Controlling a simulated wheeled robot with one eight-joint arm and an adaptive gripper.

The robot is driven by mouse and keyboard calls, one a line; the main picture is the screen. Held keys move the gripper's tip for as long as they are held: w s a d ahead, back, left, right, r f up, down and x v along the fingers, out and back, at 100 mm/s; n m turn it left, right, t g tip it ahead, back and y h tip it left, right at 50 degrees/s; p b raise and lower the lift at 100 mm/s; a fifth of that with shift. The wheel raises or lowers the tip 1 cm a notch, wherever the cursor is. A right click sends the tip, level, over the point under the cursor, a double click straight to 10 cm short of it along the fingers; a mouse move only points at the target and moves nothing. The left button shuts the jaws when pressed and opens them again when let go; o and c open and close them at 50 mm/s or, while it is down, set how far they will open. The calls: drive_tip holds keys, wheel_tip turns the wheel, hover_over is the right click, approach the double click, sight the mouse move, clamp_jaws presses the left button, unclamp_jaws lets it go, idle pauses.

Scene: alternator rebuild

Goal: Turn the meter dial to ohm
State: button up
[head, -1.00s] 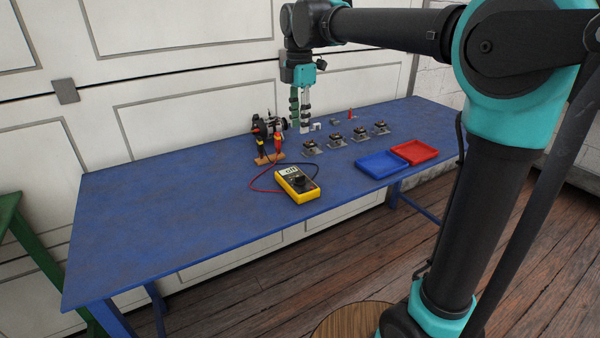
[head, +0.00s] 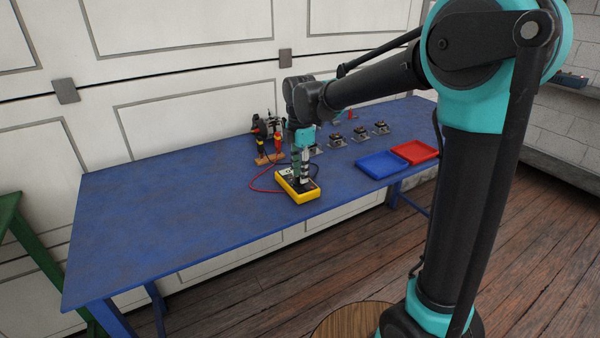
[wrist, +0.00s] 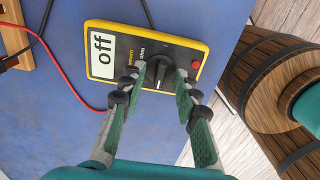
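The yellow meter (head: 284,186) lies on the blue bench under my gripper (head: 300,176). In the wrist view the meter (wrist: 197,45) has a white display (wrist: 101,56) reading "off". Its black dial (wrist: 158,72) sits between the two fingertips of my gripper (wrist: 161,76), which straddle it with a small gap. Small white and orange labels lie beside the dial; they are partly hidden by a finger. Whether the fingertips touch the dial is hard to tell.
The bench's left half (head: 160,210) is clear.

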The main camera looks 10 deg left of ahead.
drive_tip(key=shift+f, duration=0.25)
clamp_jaws()
